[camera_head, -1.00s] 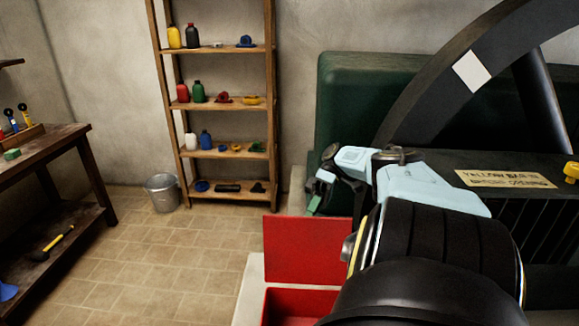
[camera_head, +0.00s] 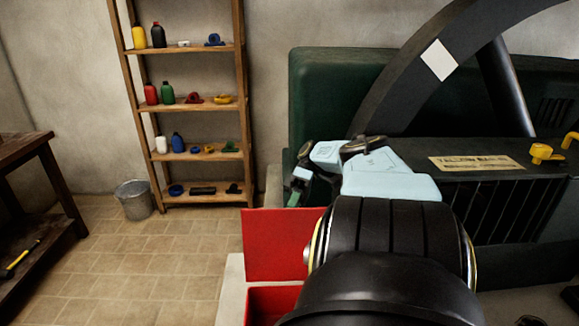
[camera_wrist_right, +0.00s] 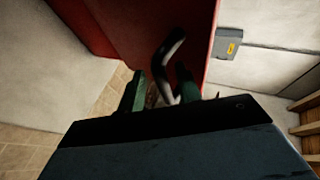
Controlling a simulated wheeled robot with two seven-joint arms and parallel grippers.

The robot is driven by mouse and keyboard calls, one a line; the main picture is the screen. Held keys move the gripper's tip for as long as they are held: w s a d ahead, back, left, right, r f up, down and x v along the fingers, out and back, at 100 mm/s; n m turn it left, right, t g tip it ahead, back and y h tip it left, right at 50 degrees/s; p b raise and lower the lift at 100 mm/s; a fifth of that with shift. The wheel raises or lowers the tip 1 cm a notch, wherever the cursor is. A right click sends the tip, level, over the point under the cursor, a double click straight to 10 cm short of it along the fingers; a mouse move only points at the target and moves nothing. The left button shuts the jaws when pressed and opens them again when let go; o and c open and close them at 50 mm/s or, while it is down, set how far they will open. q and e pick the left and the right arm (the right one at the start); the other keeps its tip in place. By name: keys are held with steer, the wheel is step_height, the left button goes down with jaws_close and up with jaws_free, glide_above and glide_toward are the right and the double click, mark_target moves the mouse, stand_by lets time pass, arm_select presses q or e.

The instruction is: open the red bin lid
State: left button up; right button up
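The red bin lid (camera_head: 280,245) stands upright behind the red bin (camera_head: 268,306), whose opening shows below it. My arm covers the right part of both. My right gripper (camera_head: 294,196) is at the lid's upper edge, its green fingertips partly hidden by the wrist. In the right wrist view, the two green fingers (camera_wrist_right: 162,90) stand apart. A dark curved handle (camera_wrist_right: 172,50) on the red lid (camera_wrist_right: 140,25) reaches down between them. I cannot tell whether either finger touches it. My left gripper is not in view.
A dark green machine with a large wheel (camera_head: 400,95) stands behind my arm at the right. A pale ledge (camera_head: 232,285) borders the bin. A wooden shelf (camera_head: 172,107), a metal bucket (camera_head: 133,199) and a workbench (camera_head: 22,147) stand farther left. The tiled floor between is clear.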

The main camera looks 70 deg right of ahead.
steer(key=shift+w+r, duration=0.1)
steer(key=shift+r, duration=0.2)
step_height(320, 180, up, 10)
steer(key=p, duration=0.7)
steer(key=shift+f+p, duration=0.15)
steer(key=shift+p, duration=0.25)
